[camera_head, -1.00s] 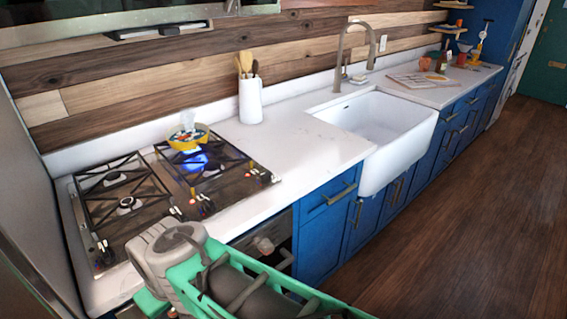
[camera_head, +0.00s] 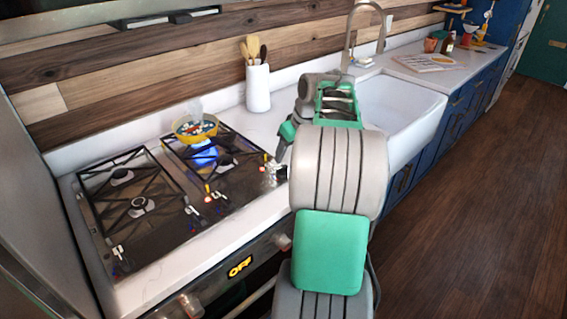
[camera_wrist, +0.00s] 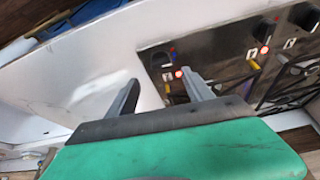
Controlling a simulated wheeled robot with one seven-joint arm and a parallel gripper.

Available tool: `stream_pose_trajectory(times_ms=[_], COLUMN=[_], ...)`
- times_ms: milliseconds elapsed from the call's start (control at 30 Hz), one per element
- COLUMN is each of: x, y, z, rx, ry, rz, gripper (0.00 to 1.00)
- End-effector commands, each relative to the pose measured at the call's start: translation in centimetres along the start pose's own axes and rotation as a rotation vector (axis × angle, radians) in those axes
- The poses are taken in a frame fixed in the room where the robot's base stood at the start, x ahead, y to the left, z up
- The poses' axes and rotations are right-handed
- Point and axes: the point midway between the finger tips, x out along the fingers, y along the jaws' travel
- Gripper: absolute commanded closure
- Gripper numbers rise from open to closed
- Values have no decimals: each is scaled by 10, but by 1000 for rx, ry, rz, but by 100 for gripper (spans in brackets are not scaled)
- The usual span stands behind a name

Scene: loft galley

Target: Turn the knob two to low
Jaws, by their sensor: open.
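The gas cooktop (camera_head: 150,212) has knobs along its front and right edge. In the wrist view I see a dark knob (camera_wrist: 160,60) near the cooktop corner, another knob (camera_wrist: 256,27) and one more at the right edge (camera_wrist: 304,14). Small red lights glow beside two of them. I cannot read which is number two or its setting. My gripper (camera_wrist: 160,80) is open and empty, its fingers apart just short of the corner knob.
A yellow pot (camera_head: 196,128) stands over a blue flame (camera_head: 205,155) on the rear right burner. A utensil crock (camera_head: 258,88) stands behind on the counter. The sink (camera_head: 405,112) lies to the right.

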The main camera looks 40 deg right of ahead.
Motion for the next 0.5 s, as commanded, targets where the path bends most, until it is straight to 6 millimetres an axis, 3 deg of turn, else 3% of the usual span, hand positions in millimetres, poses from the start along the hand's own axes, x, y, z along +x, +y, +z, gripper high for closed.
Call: stream_pose_trajectory(times_ms=[300, 500], x=[56, 75], y=[-3, -2], z=[0, -1], rx=[-3, -3], ry=[-3, -1], rz=[-4, -1], gripper=[40, 40])
